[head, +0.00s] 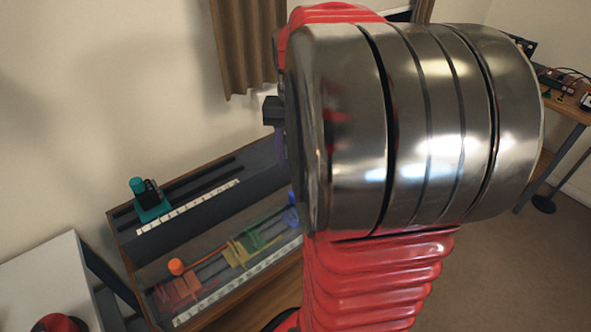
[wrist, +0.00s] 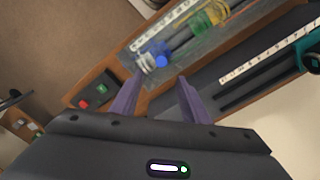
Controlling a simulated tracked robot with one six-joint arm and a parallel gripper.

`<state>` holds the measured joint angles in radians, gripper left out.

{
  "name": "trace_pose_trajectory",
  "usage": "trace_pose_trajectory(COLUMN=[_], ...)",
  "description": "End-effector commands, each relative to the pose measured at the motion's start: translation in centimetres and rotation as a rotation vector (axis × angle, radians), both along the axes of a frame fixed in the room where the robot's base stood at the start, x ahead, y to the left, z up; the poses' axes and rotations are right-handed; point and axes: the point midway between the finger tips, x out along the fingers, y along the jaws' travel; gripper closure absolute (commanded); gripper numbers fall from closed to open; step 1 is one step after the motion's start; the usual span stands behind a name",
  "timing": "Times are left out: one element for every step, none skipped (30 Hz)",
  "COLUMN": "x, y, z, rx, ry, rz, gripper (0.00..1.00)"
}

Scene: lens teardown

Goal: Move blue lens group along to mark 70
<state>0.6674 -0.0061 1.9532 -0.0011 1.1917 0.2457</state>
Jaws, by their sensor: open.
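The blue lens group (wrist: 161,60) shows in the wrist view just beyond my fingertips, with a round blue knob and a clear part beside it. It sits at one end of the front rails, beside a white number scale (wrist: 160,27). In the head view only a sliver of the blue group (head: 291,214) shows at the edge of my arm. My gripper (wrist: 160,80) has two purple fingers spread apart with nothing between them. The blue knob lies ahead of the gap, apart from the fingers as far as I can tell. Mark 70 is not readable.
Green (head: 262,236), yellow (head: 237,254) and orange-red (head: 176,267) groups stand along the same rails. A teal carriage (head: 150,201) sits on the rear rails. Red (wrist: 84,104) and green (wrist: 102,89) buttons are at the bench end. My arm hides much of the head view.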

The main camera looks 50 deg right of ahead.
Motion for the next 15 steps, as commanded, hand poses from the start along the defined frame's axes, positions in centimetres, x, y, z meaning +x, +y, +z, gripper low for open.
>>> trace_pose_trajectory(x=[0.1, 0.1, 0.1, 0.1, 0.0, 0.0, 0.0, 0.0, 0.0, 0.0, 0.0, 0.0, 0.0, 0.0, 0.0], y=[0.0, 0.0, 0.0, 0.0, 0.0, 0.0, 0.0, 0.0, 0.0, 0.0, 0.0, 0.0, 0.0, 0.0, 0.0], z=[0.8, 1.1, 1.5, 1.8, 2.0, 2.2, 2.3, 2.4, 2.4, 2.4, 2.4, 2.4, 2.4, 2.4, 2.4], rx=[-0.002, -0.002, -0.002, -0.002, -0.002, -0.002, -0.001, -0.001, -0.001, -0.001, -0.001, 0.000, 0.000, 0.000, 0.000], ry=[-0.003, -0.001, -0.003, -0.001, -0.001, -0.001, -0.001, -0.001, -0.001, -0.001, -0.001, 0.000, 0.000, 0.000, 0.000], rz=[0.000, 0.000, 0.000, 0.000, 0.000, 0.000, 0.000, 0.000, 0.000, 0.000, 0.000, 0.000, 0.000, 0.000, 0.000], gripper=[0.58, 0.58, 0.58, 0.58, 0.58, 0.58, 0.58, 0.58, 0.58, 0.58, 0.58, 0.58, 0.58, 0.58, 0.58])
